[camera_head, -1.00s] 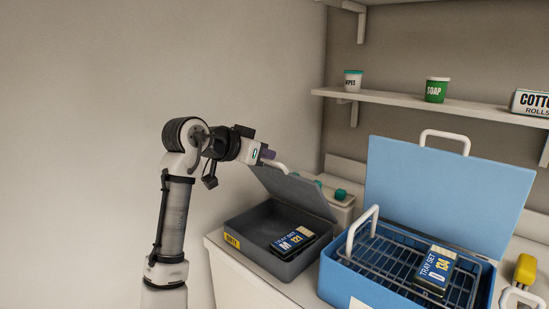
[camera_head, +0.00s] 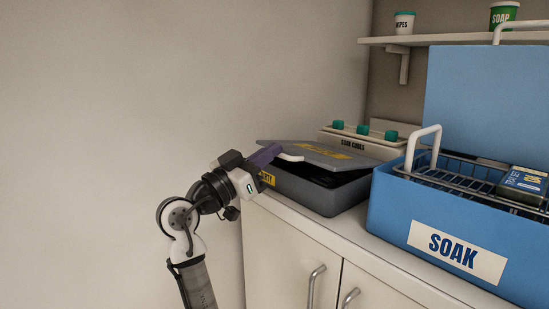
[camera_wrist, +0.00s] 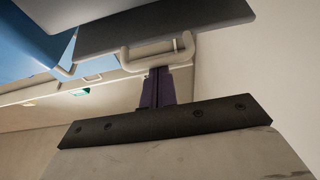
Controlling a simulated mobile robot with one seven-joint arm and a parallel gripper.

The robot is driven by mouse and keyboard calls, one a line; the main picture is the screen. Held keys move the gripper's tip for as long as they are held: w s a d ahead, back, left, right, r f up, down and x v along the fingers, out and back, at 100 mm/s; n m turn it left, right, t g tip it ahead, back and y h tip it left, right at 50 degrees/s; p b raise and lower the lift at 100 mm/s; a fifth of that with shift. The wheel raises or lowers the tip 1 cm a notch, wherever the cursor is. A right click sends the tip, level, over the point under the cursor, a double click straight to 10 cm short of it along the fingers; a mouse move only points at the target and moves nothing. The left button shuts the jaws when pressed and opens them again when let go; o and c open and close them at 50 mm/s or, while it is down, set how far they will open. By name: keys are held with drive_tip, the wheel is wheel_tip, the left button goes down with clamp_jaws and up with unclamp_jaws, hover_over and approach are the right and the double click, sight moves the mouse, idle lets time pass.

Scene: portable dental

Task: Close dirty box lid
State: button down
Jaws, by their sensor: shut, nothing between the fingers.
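The dirty box (camera_head: 318,192) is a dark grey box with a yellow label on the counter's left end. Its grey lid (camera_head: 325,154) is tilted nearly flat, with a dark gap along the right side. A pale handle (camera_head: 291,157) sits at the lid's left edge. My gripper (camera_head: 268,155) is shut and empty, its purple fingers at the lid edge beside the handle. In the wrist view, the fingers (camera_wrist: 157,88) meet the pale handle (camera_wrist: 155,52) under the grey lid (camera_wrist: 150,25); whether they touch it is unclear. The box's inside is mostly hidden.
A blue soak box (camera_head: 450,240) with an open lid (camera_head: 485,100), a wire rack and a tray set stands close on the right. A white unit with green knobs (camera_head: 365,141) is behind. A shelf (camera_head: 460,40) is above. Free room lies left of the counter.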

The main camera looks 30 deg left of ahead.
drive_tip(key=shift+s+f+t+h+b, duration=0.15)
drive_tip(key=shift+f+t+b, duration=0.4)
drive_tip(key=shift+f+b, duration=0.7)
drive_tip(key=shift+s+f+t+h+b, duration=0.15)
drive_tip(key=shift+f+t+b, duration=0.4)
drive_tip(key=shift+f+b, duration=0.7)
drive_tip(key=shift+w, duration=0.1)
drive_tip(key=shift+r, duration=0.1)
